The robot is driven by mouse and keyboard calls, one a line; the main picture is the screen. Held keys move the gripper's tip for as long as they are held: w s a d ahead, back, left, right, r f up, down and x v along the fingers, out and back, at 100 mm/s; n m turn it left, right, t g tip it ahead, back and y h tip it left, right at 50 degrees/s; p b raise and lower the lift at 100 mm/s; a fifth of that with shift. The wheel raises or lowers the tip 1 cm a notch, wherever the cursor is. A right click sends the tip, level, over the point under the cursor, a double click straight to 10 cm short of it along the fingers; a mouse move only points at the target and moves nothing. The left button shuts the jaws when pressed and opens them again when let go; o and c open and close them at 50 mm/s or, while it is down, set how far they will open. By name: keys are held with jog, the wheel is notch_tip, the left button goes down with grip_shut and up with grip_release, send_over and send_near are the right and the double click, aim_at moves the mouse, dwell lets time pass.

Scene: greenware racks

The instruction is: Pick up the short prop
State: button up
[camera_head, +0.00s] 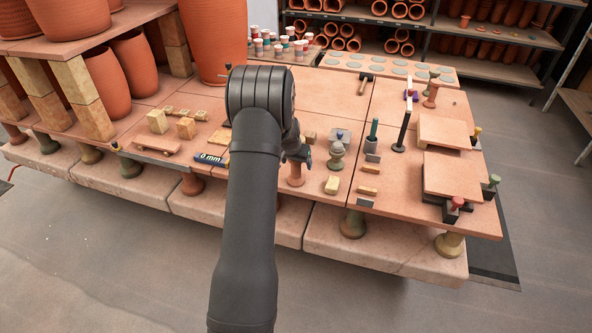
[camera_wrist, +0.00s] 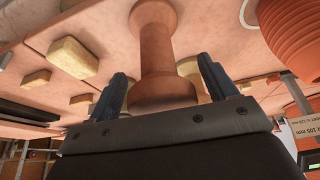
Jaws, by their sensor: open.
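A short terracotta spool-shaped prop (camera_head: 296,174) stands near the front edge of the table, partly hidden by my arm and gripper in the head view. In the wrist view the prop (camera_wrist: 155,45) shows a narrow stem and wider ends. My gripper (camera_head: 300,152) is low over the table at this prop. In the wrist view my gripper (camera_wrist: 165,80) is open, with one blue-grey finger on each side of the prop's near end. Gaps seem to show between the fingers and the prop; I cannot tell whether either touches it.
A grey-green prop (camera_head: 337,156) stands close on the right. A tall dark post (camera_head: 402,130) and stacked slabs (camera_head: 452,175) are farther right. A large terracotta pot (camera_head: 213,45) stands behind on the left.

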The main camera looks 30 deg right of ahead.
jog(key=c, duration=1)
jog(key=shift+r, duration=0.1)
jog(key=shift+c, duration=1.1)
